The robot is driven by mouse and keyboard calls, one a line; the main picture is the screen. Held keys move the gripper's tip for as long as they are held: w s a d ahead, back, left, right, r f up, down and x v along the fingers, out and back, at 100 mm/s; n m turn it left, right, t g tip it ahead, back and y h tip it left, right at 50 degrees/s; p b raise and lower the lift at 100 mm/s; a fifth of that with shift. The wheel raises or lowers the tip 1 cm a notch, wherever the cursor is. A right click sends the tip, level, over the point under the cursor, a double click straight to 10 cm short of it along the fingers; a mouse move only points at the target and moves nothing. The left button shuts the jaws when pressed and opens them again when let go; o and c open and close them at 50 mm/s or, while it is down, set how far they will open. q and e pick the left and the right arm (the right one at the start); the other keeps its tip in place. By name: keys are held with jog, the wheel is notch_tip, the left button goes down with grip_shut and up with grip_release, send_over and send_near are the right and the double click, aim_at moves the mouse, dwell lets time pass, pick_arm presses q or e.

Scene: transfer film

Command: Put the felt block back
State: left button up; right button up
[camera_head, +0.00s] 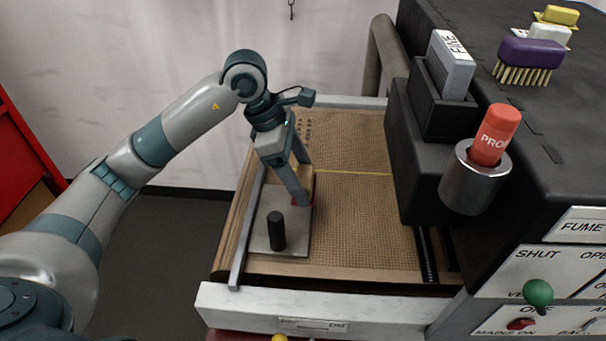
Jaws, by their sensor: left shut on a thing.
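My left gripper (304,198) reaches down over the left side of the meshed bed and is shut on a small tan and red block, which I take to be the felt block (308,182). The fingers hide much of it. It is at the back end of a pale metal plate (262,238) with an upright black knob (277,230). I cannot tell whether the block touches the plate or the bed. My right gripper is out of view.
The meshed bed (370,220) has a yellow line across it and is clear on the right. A dark cabinet stands right, bearing a grey block marked FINE (451,65) in a holder, a red cylinder (494,135) in a metal cup, and several brushes (530,55).

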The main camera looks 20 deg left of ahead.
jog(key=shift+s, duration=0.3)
